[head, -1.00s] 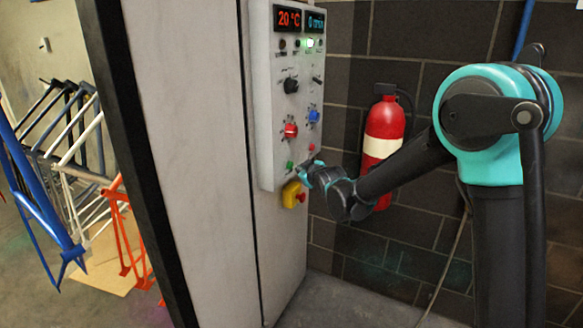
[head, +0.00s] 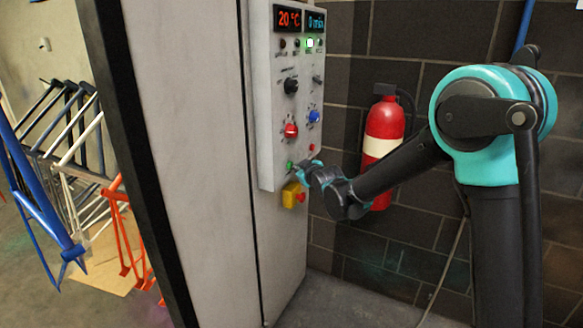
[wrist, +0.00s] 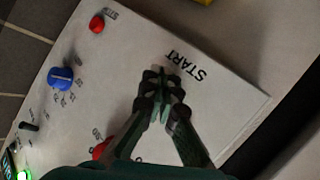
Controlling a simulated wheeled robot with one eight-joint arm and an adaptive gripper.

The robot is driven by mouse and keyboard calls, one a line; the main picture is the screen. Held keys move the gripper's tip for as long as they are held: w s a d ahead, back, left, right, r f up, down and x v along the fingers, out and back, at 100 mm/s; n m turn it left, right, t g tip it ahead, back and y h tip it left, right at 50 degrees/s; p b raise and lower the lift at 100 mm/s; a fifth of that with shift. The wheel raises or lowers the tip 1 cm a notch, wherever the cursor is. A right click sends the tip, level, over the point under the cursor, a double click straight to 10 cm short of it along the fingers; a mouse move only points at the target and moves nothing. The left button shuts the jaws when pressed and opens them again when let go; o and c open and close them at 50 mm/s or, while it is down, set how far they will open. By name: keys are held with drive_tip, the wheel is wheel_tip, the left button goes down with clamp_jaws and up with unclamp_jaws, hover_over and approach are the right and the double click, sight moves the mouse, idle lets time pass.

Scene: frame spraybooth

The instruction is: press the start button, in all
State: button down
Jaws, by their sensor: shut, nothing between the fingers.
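The control panel (head: 265,120) is a pale box on the booth wall. The green start button (head: 290,165) sits low on its face. In the wrist view, the START label (wrist: 187,66) shows just beyond my fingertips, and the button itself is hidden behind them. My gripper (head: 298,168) is shut and empty, with its tips at the green button in the head view. In the wrist view, my gripper (wrist: 160,80) points at the panel beside the label. I cannot tell whether the tips touch or press the button.
A red stop button (wrist: 97,23), blue knob (wrist: 60,78) and red knob (head: 291,130) share the panel. A yellow box with a red button (head: 293,195) hangs just below. A red fire extinguisher (head: 384,135) is on the brick wall behind my arm. Bicycle frames (head: 70,150) stand at left.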

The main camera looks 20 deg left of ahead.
drive_tip(key=shift+a, duration=0.5)
idle(0.8)
drive_tip(key=shift+d, duration=0.9)
drive_tip(key=shift+s+d, duration=0.2)
drive_tip(key=shift+d, duration=2.3)
